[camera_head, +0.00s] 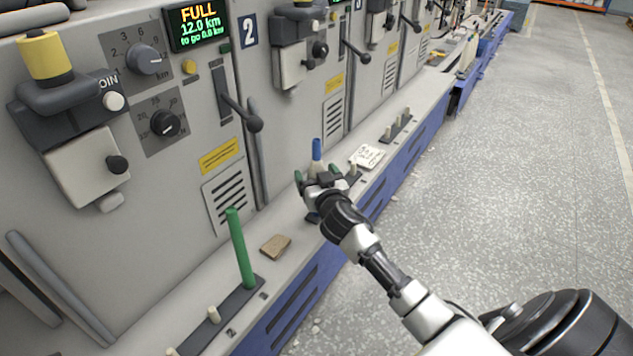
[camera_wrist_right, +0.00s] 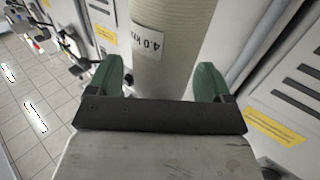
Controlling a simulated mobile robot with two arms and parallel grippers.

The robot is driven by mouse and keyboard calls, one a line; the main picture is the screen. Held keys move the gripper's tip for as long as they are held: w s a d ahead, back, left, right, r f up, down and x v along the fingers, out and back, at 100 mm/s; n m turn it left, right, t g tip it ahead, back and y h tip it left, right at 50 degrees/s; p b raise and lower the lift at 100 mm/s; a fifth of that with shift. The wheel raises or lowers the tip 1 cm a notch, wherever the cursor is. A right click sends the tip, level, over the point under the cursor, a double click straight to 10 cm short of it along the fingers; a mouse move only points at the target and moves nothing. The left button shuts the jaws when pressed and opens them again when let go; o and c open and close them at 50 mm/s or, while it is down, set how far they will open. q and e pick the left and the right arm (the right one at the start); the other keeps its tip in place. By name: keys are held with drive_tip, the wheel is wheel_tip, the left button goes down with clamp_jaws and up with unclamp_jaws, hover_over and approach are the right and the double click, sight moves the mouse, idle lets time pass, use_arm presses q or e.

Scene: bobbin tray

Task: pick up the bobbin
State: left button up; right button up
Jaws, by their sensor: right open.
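In the right wrist view the bobbin (camera_wrist_right: 172,40) is a large cream cylinder with a "4.0 km" label. My right gripper (camera_head: 317,174) is at the bobbin, partly hiding its lower part. In the wrist view its green fingertips (camera_wrist_right: 160,80) are open, one on each side of the bobbin, with a visible gap on the right side. My left gripper is not in view.
A green tube (camera_head: 240,248) stands on a dark peg strip (camera_head: 226,316) nearer on the ledge. A brown block (camera_head: 275,246) and a white card (camera_head: 367,156) lie on the ledge. Machine levers (camera_head: 253,121) jut out behind. The floor at right is clear.

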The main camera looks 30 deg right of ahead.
drive_tip(key=shift+c, duration=0.2)
drive_tip(key=c, duration=1)
drive_tip(key=shift+r, duration=0.1)
